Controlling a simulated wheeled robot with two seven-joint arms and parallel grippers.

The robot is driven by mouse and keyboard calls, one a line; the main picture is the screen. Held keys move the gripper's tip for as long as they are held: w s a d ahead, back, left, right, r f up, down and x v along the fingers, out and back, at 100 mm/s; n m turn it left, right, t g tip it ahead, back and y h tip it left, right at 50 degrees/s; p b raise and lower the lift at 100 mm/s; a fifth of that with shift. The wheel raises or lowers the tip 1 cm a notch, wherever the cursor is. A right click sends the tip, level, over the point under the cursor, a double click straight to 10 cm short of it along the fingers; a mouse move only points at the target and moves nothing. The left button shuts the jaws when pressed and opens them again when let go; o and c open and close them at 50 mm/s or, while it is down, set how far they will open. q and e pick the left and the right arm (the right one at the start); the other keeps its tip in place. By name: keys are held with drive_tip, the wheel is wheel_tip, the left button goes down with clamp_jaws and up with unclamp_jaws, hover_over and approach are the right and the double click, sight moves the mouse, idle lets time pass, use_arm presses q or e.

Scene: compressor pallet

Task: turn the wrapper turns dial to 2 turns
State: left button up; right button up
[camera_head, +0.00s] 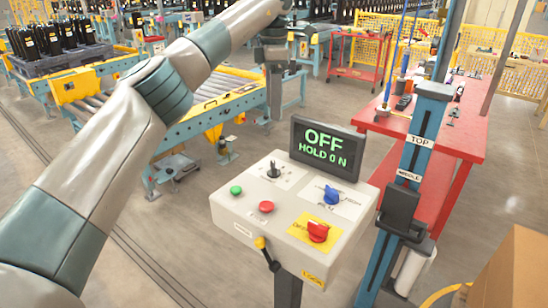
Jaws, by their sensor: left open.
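A light grey control box (225,215) stands on a post in the middle of the view. On its top are a black dial (272,171), a blue knob (332,195) and a red switch (318,232) on a yellow plate. The small print beside the dials is too small to read, so I cannot tell for sure which one is the wrapper turns dial. A screen (325,147) behind them reads "OFF" and "HOLD 0 N". My left gripper (274,112) points down, open and empty, above and behind the box, apart from the dials. My right gripper is out of view.
A blue mast (408,165) stands close on the right, before a red table (470,137). A roller conveyor (215,92) lies behind.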

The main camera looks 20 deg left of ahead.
use_arm(q)
drive_tip(key=p, duration=0.1)
hover_over(274, 164)
wheel_tip(274, 164, down, 8)
wheel_tip(274, 164, down, 10)
drive_tip(key=p, duration=0.2)
drive_tip(key=shift+r+p, duration=0.2)
drive_tip(key=shift+p, duration=0.15)
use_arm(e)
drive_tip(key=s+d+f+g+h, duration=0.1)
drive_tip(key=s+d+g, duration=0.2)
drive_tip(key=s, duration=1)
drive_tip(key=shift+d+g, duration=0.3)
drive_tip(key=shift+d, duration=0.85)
use_arm(q)
drive_tip(key=shift+c, duration=0.3)
drive_tip(key=c, duration=1)
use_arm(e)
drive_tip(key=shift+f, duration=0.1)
